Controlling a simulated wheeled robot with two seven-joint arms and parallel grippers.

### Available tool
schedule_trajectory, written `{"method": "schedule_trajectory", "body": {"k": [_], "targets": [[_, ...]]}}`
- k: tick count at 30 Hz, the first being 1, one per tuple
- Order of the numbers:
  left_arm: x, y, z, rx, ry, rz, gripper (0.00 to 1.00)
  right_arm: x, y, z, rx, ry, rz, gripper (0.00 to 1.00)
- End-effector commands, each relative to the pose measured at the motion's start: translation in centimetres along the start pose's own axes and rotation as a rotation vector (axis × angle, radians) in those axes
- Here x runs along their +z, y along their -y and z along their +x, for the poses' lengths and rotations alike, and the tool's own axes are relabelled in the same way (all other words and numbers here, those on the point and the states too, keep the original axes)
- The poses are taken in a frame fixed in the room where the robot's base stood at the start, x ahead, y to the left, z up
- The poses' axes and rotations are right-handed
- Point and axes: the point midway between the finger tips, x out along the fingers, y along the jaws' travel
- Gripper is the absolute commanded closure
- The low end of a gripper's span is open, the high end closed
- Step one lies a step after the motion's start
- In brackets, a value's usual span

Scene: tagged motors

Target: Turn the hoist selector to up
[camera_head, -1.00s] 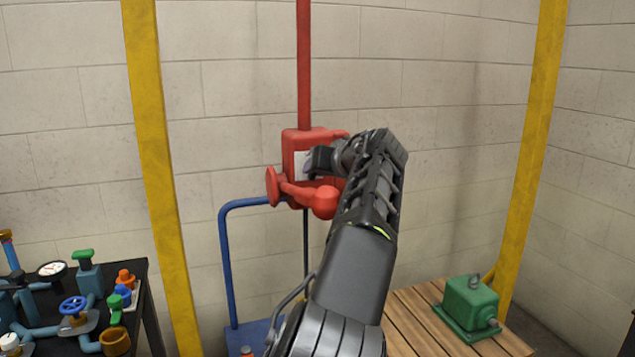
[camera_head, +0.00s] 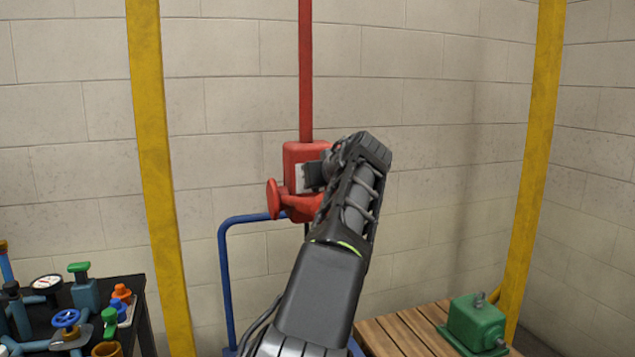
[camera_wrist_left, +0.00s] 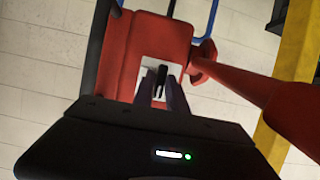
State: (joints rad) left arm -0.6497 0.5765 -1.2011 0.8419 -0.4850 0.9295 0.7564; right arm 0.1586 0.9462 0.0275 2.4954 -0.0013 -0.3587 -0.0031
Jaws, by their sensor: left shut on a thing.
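The red hoist box (camera_head: 305,151) hangs on a red pole in the head view. On its front is a white plate (camera_head: 298,180), which also shows in the left wrist view (camera_wrist_left: 143,68). A small black selector (camera_wrist_left: 160,80) stands on the plate in the left wrist view. It is hidden in the head view. My left gripper (camera_wrist_left: 159,84) has a finger on each side of the selector and is shut on it. In the head view, my left gripper (camera_head: 313,176) is at the plate. Which way the selector is set I cannot tell. My right gripper is not in view.
A red arm with a flared end (camera_head: 274,199) sticks out below the plate, close to my gripper. A blue frame (camera_head: 224,270) stands below. Yellow posts (camera_head: 155,150) rise on both sides. A green motor (camera_head: 475,322) sits on a wooden pallet (camera_head: 385,334). Valves crowd a dark table at left.

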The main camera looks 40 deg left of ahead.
Motion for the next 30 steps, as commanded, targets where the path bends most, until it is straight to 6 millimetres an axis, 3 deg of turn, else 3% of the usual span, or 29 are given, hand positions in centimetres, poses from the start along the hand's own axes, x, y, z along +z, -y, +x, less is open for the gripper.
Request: {"method": "schedule_trajectory", "body": {"k": [1, 2, 7, 19, 30], "targets": [[0.2, 0.0, 0.1, -0.002, 0.005, 0.001, 1.00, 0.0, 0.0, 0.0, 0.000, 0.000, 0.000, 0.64], [0.2, 0.0, 0.1, -0.002, 0.005, 0.001, 0.80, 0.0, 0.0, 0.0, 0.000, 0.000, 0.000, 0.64], [0.1, 0.0, 0.1, -0.001, 0.003, 0.001, 0.66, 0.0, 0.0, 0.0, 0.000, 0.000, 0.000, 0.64], [0.1, -0.1, -0.8, 0.002, -0.001, 0.002, 0.66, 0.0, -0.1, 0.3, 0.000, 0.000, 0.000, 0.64], [0.2, -0.1, -6.4, 0.003, 0.001, 0.001, 0.66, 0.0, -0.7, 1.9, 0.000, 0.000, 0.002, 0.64]]}}
